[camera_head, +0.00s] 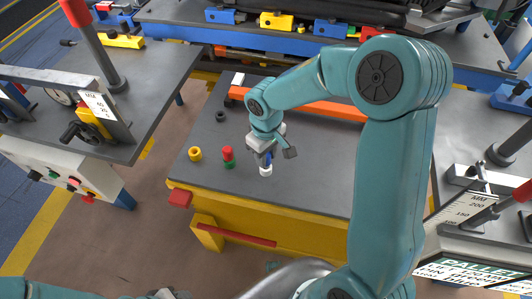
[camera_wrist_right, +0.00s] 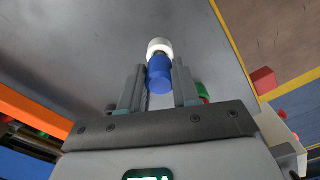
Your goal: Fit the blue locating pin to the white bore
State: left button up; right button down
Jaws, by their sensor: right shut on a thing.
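The blue locating pin (camera_wrist_right: 159,76) is between the two fingers of my right gripper (camera_wrist_right: 158,88), which is shut on it. In the head view the right gripper (camera_head: 265,155) is low over the table, with a bit of the blue pin (camera_head: 268,157) showing below it. The white bore (camera_head: 266,171) is a short white ring on the table, directly below the pin. In the wrist view the white bore (camera_wrist_right: 160,46) lies just beyond the pin's end, lined up with it. I cannot tell whether the tip is inside. The left gripper is not clearly seen at the bottom edge.
On the grey table (camera_head: 310,190), a red pin (camera_head: 227,152) stands in a green ring (camera_head: 229,163), left of the white bore. A yellow ring (camera_head: 195,154) and a black ring (camera_head: 220,116) are farther left. An orange bar (camera_head: 325,109) runs along the back.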

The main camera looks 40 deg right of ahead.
jog(key=shift+f+b, duration=0.7)
jog(key=shift+f, duration=0.1)
jog(key=c, duration=0.7)
grip_release()
jog(key=shift+c, duration=0.2)
jog(key=shift+r, duration=0.15)
notch_tip(320, 180, up, 16)
jog(key=p, duration=0.3)
